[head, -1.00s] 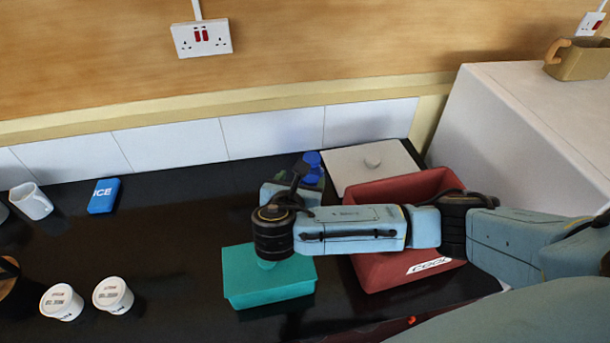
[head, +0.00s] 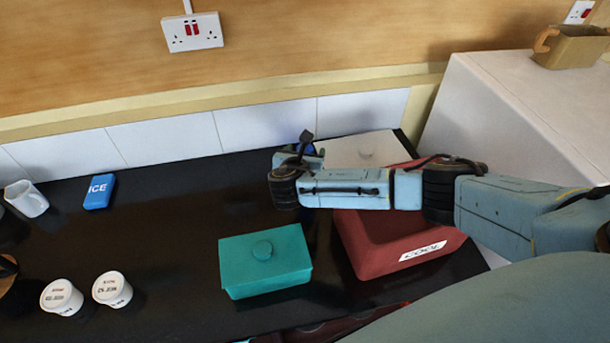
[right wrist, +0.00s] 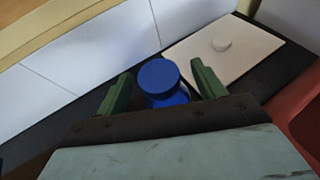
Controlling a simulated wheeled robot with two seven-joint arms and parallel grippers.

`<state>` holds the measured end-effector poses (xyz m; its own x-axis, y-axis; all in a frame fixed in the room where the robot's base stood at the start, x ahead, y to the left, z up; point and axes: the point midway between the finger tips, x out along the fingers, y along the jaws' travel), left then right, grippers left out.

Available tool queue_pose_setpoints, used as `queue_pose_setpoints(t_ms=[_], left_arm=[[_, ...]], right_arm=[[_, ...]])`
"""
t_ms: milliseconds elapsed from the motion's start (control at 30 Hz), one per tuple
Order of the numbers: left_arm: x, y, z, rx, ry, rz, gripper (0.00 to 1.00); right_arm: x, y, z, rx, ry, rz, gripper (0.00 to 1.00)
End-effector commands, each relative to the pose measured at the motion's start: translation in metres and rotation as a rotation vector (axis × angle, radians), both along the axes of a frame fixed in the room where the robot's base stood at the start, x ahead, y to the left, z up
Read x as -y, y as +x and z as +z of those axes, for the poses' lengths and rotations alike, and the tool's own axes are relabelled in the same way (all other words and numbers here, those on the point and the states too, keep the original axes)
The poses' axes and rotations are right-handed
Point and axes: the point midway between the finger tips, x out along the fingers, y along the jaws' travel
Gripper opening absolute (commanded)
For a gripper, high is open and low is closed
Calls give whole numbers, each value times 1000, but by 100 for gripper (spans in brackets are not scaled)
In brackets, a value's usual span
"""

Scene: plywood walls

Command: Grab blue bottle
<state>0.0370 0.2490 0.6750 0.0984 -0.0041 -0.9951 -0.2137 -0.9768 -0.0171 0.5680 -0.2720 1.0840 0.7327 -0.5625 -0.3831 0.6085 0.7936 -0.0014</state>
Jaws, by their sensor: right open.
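The blue bottle (right wrist: 158,77) with its round cap stands on the dark counter and shows between my right gripper's two green fingers in the right wrist view. My right gripper (right wrist: 163,84) is open, one finger to either side of the bottle's top in the picture. I cannot tell whether either finger touches it. In the head view my right gripper (head: 302,150) is partly hidden by its own wrist, near the back of the counter. My left gripper is not in view.
A pale board with a knob (head: 365,148) lies at the back, right of the bottle. A red "COOL" box (head: 375,250) sits under my right forearm. A lidded teal box (head: 265,262), two white tubs, a blue ICE pack (head: 99,191) and a white mug stand further left.

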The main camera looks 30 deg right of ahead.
Motion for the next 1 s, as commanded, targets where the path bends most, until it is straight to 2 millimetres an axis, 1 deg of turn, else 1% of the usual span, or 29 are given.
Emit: queue_pose_setpoints(t_ms=[100,333,367,867,900,1000], left_arm=[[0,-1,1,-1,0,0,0],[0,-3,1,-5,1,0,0],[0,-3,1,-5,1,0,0],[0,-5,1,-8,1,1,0],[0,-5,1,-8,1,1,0],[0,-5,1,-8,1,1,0]], right_arm=[[4,5,-2,0,0,-1,69],[5,6,-3,1,1,0,69],[5,6,-3,1,1,0,67],[5,5,-3,-1,1,0,2],[5,5,-3,-1,1,0,0],[5,6,-2,2,1,-1,0]])
